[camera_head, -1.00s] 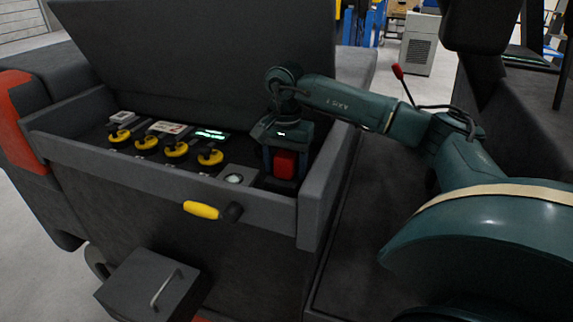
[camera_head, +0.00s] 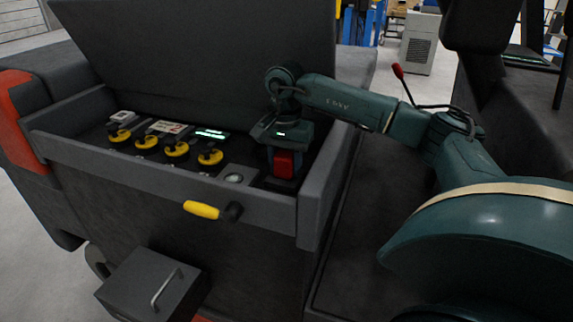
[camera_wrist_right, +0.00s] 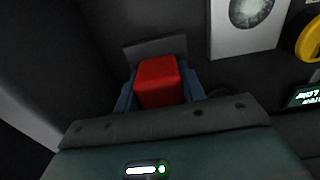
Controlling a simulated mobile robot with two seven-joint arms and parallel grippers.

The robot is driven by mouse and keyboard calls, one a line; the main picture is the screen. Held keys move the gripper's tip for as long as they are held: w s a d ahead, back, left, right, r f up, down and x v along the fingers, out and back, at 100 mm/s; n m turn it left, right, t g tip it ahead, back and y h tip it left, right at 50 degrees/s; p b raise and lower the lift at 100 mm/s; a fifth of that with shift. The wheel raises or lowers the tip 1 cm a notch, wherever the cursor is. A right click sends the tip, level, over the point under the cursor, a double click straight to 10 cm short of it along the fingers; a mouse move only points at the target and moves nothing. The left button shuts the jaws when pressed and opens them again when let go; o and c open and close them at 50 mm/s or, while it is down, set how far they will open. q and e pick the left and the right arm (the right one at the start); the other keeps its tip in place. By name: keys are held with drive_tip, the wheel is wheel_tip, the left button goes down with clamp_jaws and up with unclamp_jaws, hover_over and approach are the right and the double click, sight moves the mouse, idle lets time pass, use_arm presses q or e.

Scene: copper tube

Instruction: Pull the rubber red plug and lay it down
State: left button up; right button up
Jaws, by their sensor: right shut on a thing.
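The red rubber plug (camera_head: 284,164) is a red block at the right end of the open compartment. My right gripper (camera_head: 284,160) points down into the compartment with its fingers on either side of the plug. It is shut on the plug. In the right wrist view the plug (camera_wrist_right: 157,82) sits between the two bluish fingers (camera_wrist_right: 158,90). The plug's lower end is hidden, so I cannot tell whether it is clear of its seat. My left gripper is not in view.
Several yellow knobs (camera_head: 176,149) and a round gauge (camera_head: 235,178) line the compartment to the left. A yellow handle (camera_head: 202,210) sticks out from the front wall. The raised lid (camera_head: 200,55) stands behind. A dark box with a handle (camera_head: 150,285) is below.

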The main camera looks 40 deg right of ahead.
sight(284, 153)
drive_tip(key=c, duration=0.5)
drive_tip(key=shift+c, duration=0.2)
drive_tip(key=shift+r, duration=0.15)
drive_tip(key=shift+r+p, duration=2.45)
drive_tip(key=shift+r, duration=0.45)
drive_tip(key=shift+w, duration=0.15)
drive_tip(key=w+d+p, duration=0.2)
drive_tip(key=w, duration=0.6)
drive_tip(key=shift+w+d, duration=0.25)
drive_tip(key=shift+d, duration=0.15)
